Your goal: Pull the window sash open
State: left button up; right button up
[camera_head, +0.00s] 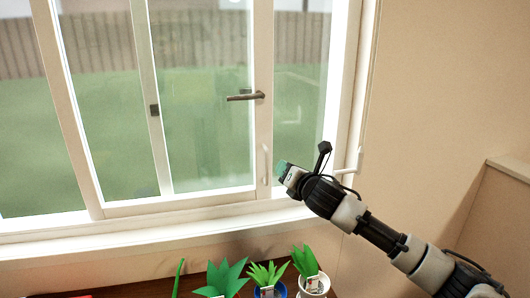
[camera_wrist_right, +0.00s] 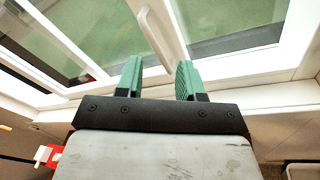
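The white-framed window sash (camera_head: 263,130) stands upright in the window, with a dark lever (camera_head: 245,96) on its stile. A slim white pull handle (camera_head: 266,163) is low on the same stile; it also shows in the right wrist view (camera_wrist_right: 152,32). My right gripper (camera_head: 281,169) is just right of this handle in the head view. In the right wrist view its two green fingers (camera_wrist_right: 158,68) are apart, with the handle's lower end lined up with the gap. I cannot tell whether the handle is between the fingertips. My left gripper is out of view.
Several potted plants (camera_head: 267,280) stand on a dark surface below the sill (camera_head: 150,235). A second white handle (camera_head: 350,163) is on the right side of the window frame, close to my right wrist. Bare beige wall (camera_head: 450,90) lies to the right.

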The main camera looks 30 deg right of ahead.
aim_at(268, 159)
jog(key=w+n+p, duration=0.1)
jog(key=w+n, duration=0.1)
jog(key=w, duration=0.1)
jog(key=w+n+p, duration=0.1)
jog(key=w+n, duration=0.1)
jog(key=w, duration=0.1)
jog(key=w+n+p, duration=0.1)
jog(key=w+n, duration=0.1)
jog(key=w, duration=0.1)
jog(key=shift+w+a+f+t, duration=0.1)
jog(key=shift+w+a+t, duration=0.15)
jog(key=shift+a+t, duration=0.1)
jog(key=shift+w+f+y, duration=0.1)
jog(key=shift+w+y, duration=0.2)
jog(key=shift+w, duration=0.35)
grip_shut()
